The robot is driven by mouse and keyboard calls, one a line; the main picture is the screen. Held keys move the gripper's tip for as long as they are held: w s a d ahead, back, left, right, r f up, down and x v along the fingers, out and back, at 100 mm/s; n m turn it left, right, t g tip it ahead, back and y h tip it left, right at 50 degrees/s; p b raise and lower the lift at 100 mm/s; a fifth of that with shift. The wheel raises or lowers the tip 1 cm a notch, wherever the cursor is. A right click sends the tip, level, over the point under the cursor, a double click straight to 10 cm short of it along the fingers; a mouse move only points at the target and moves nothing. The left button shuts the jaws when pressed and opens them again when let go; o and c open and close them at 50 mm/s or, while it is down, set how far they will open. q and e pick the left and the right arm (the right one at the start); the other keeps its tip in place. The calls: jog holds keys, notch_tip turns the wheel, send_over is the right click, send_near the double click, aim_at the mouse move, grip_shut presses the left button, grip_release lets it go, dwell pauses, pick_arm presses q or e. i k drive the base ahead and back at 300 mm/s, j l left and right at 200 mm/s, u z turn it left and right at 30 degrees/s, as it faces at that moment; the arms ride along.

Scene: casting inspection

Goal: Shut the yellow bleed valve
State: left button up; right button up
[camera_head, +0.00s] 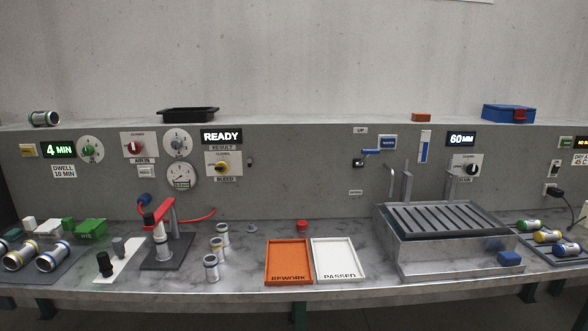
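The yellow bleed valve (221,167) is a small round knob on a white plate on the grey back panel, left of centre. The plate has small lettering above the knob and a BLEED label (225,179) below it. The knob is too small for me to tell which way it is turned. A dial gauge (181,176) sits just left of the plate, and a READY result display (221,136) is just above it. Neither of my grippers shows in the head view.
Below the valve stand a red-armed clamp fixture (160,222) with a red hose and several metal cylinders (217,245). An orange REWORK tray (288,262) and white PASSED tray (337,260) lie right of them. A red-knobbed valve (134,147) is at upper left.

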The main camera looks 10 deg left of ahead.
aim_at(222, 164)
jog(key=i+l+u, duration=0.35)
jog(key=i, duration=0.15)
jog(key=i+l+u, duration=0.75)
jog(key=i+l, duration=0.05)
jog(key=l, duration=0.05)
